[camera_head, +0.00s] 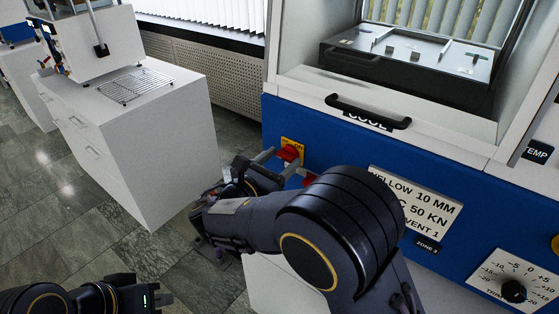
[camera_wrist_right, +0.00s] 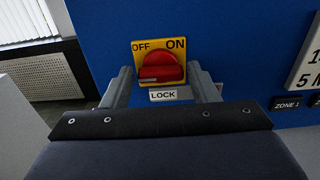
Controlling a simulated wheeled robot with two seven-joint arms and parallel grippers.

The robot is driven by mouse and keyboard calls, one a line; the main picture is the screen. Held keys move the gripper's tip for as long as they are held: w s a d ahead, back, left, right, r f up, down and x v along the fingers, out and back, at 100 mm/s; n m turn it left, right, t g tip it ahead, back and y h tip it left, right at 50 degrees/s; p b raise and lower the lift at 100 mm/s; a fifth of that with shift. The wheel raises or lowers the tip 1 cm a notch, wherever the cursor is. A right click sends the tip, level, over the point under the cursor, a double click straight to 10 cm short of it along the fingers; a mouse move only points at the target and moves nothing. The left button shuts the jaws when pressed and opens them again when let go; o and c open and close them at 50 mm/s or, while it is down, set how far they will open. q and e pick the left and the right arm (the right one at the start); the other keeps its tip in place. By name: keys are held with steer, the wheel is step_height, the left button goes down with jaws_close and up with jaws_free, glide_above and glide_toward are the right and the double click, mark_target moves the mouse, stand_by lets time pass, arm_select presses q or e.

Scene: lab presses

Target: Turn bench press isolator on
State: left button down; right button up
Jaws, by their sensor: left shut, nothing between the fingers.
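The isolator is a red rotary knob (camera_wrist_right: 160,68) on a yellow plate marked OFF at the upper left and ON at the upper right. Its white pointer mark is at the left end of the handle, on the OFF side. A LOCK label sits below. In the head view, the knob (camera_head: 290,153) is on the blue press front. My right gripper (camera_wrist_right: 160,78) is open, with one finger on each side of the knob and visible gaps between. It also shows in the head view (camera_head: 287,168). My left gripper (camera_head: 160,299) is shut and empty at the bottom left, far from the press.
A black handle (camera_head: 368,112) juts out above the knob. A white cabinet with a wire rack (camera_head: 136,86) stands at left. Open floor lies between. A partly hidden red part shows below the knob.

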steer(key=c, duration=0.6)
steer(key=shift+f+m+b, duration=0.25)
steer(key=shift+m+b, duration=1.45)
steer(key=shift+m, duration=0.1)
steer(key=m+b, duration=0.5)
steer(key=b, duration=0.1)
steer(key=m+b, duration=0.6)
steer(key=shift+s+d+f+m, duration=0.1)
steer(key=shift+d+f+m, duration=0.1)
steer(key=shift+m, duration=0.1)
steer(key=shift+r+m+b, duration=0.15)
steer(key=shift+m+b, duration=1.2)
steer(key=shift+m, duration=0.05)
steer(key=o, duration=1)
steer(key=shift+a+r, duration=0.1)
steer(key=p+v, duration=0.1)
steer(key=v, duration=0.6)
steer(key=shift+s+a, duration=0.2)
steer(key=shift+s, duration=0.15)
